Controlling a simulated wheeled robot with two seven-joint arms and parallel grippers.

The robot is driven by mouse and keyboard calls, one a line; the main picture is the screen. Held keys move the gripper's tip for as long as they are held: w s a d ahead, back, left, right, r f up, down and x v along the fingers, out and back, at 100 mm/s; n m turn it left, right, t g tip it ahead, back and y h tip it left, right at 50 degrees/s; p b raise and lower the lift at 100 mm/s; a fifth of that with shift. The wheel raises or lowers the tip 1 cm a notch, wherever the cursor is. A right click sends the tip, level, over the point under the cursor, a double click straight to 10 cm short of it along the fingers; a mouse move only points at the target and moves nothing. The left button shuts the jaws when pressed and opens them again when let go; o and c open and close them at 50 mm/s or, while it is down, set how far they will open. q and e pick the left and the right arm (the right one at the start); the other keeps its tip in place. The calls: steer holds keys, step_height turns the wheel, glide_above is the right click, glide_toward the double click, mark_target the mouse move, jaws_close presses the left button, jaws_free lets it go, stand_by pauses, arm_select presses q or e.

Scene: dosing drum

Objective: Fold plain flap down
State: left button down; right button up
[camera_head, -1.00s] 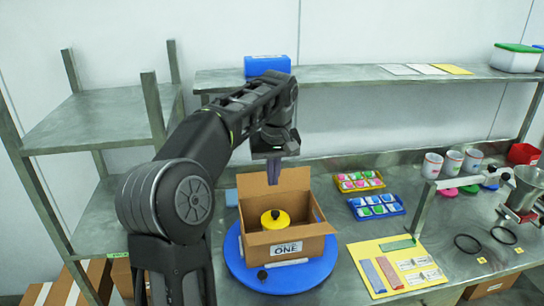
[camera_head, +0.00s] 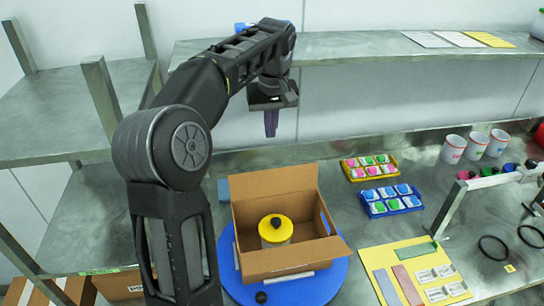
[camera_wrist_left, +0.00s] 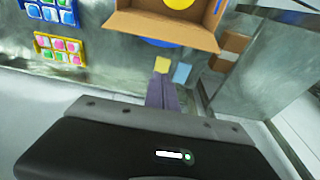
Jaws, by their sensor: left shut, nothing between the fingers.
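An open cardboard box (camera_head: 292,262) stands on a blue round turntable (camera_head: 335,284). Its far flap (camera_head: 275,190) stands up, and a flap on the near side slopes outward; I cannot tell which one is the plain flap. Inside is a container with a yellow lid (camera_head: 270,234) and a dark knob. My left gripper (camera_head: 271,135) is shut and empty, pointing down above and behind the far flap, apart from it. In the left wrist view its fingers (camera_wrist_left: 162,95) are together, and the box (camera_wrist_left: 165,30) lies at the top. My right gripper is not in view.
Yellow (camera_head: 369,167) and blue (camera_head: 390,201) trays of small packs lie right of the box. A yellow mat (camera_head: 375,266) with strips and cards is nearer. White cups (camera_head: 453,149) stand farther right. A shelf (camera_head: 370,50) runs behind the arm.

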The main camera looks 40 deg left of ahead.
arm_select(q)
steer(key=shift+f+b, duration=0.55)
steer(key=shift+f, duration=0.15)
steer(key=b, duration=0.3)
glide_above(275, 182)
steer(key=a, duration=0.2)
step_height(275, 182, down, 8)
steer(key=shift+w+d, duration=0.15)
steer(key=shift+w, duration=0.2)
steer(key=shift+d+b, duration=0.1)
steer(key=shift+b, duration=0.4)
